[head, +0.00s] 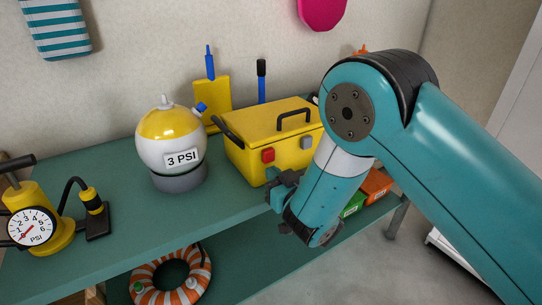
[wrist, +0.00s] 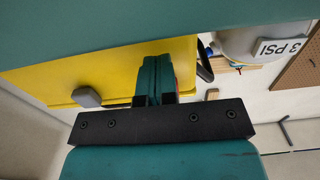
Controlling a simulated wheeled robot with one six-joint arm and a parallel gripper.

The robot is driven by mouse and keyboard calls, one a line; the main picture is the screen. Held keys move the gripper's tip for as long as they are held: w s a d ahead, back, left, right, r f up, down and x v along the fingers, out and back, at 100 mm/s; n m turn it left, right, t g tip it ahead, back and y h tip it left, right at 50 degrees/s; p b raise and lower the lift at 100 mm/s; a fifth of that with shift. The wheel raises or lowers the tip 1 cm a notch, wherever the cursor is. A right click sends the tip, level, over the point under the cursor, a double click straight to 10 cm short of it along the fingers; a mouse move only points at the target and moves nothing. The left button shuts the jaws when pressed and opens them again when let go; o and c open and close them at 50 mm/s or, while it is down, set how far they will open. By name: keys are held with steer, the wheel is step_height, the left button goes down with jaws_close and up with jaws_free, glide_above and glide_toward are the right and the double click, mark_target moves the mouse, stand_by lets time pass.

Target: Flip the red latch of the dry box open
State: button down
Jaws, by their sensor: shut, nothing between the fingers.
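The yellow dry box (head: 245,158) stands on the green shelf with its lid down and a black handle on top. Its red latch (head: 268,155) is on the front face, left of a grey latch (head: 305,142). My gripper (head: 275,192) is low in front of the box, below the red latch; its tips are partly hidden by my arm. In the wrist view my gripper (wrist: 156,78) is shut and empty, overlapping the yellow box (wrist: 110,75). A sliver of the red latch (wrist: 177,86) shows beside the fingers; contact cannot be told. The grey latch (wrist: 87,97) is to the left.
A yellow-and-white ball marked 3 PSI (head: 170,140) stands left of the box. A gauge pump (head: 38,220) is further left. Green (head: 353,204) and orange (head: 376,185) boxes lie beside my arm. A striped ring (head: 140,280) is on the lower shelf. The green shelf's front left (head: 150,225) is clear.

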steer(key=shift+w+a+p, duration=0.25)
steer(key=shift+w+p, duration=0.15)
steer(key=shift+p, duration=0.9)
steer(key=shift+s+d+b, duration=0.15)
steer(key=shift+s+b, duration=0.05)
steer(key=shift+b, duration=0.55)
steer(key=shift+r, duration=0.2)
stand_by(0.4)
steer(key=shift+r+p, duration=0.3)
steer(key=shift+p, duration=0.1)
